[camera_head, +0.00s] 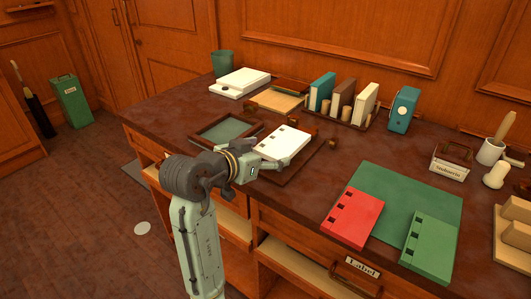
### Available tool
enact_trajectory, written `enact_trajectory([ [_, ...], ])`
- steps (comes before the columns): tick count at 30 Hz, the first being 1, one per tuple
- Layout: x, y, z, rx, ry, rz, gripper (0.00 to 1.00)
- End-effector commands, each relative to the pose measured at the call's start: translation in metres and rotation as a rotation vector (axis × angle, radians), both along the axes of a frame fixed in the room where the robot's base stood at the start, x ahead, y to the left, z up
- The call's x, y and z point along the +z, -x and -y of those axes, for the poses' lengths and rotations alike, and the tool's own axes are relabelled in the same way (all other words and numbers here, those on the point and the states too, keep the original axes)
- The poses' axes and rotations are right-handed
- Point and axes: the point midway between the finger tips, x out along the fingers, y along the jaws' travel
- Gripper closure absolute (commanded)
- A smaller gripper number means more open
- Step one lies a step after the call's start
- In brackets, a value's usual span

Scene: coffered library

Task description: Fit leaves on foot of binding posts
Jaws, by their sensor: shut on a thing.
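A white block of leaves (283,144) with a row of dark square holes lies at the middle of the desk, over a dark brown wooden frame or board (308,157). My gripper (265,163) reaches in from the front left and is shut on the near left edge of the leaves. Whether the leaves rest on the board or hang just above it cannot be told. Binding posts cannot be made out; they may be hidden under the leaves. A red cover (352,216) and a green cover (429,245), both with square holes, lie on a green mat (408,197).
Two trays, one green-lined (226,131) and one tan-lined (280,100), lie behind my gripper. A white stack (239,82), upright binders (322,91) and a teal box (403,109) stand further back. A labelled box (450,164) and white cup (490,151) are right.

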Motion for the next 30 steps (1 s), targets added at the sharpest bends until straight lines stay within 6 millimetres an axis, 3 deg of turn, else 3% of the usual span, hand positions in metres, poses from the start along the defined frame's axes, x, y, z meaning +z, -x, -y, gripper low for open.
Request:
enact_trajectory([
  [30,-0.014,0.000,0.000,0.000,0.001,0.001,0.56],
])
